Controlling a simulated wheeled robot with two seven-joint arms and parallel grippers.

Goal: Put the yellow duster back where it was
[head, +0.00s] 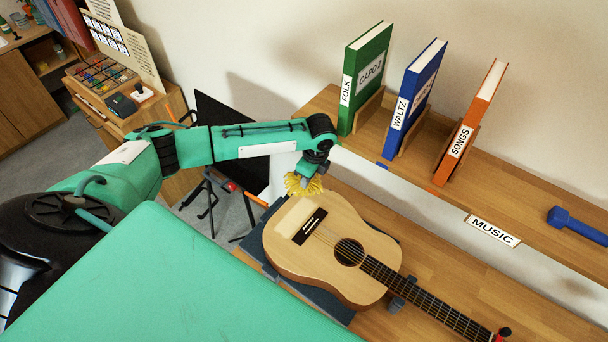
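The yellow duster (304,185) shows as a fluffy yellow head just below my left gripper (309,175), near the lower end of the guitar (328,249). The gripper seems to be at the duster, with the duster hanging under it. The fingers are small and partly hidden, so the grip itself is not clear. I cannot tell whether the duster touches the guitar's edge or hangs just above it. No handle of the duster is clearly visible. My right gripper is not in view.
The guitar lies on a dark support on the wooden bench. Behind it, a shelf (537,200) holds a green book (367,80), a blue book (416,90), an orange book (471,122) and a blue object (578,226). A MUSIC label (493,230) is on its front edge.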

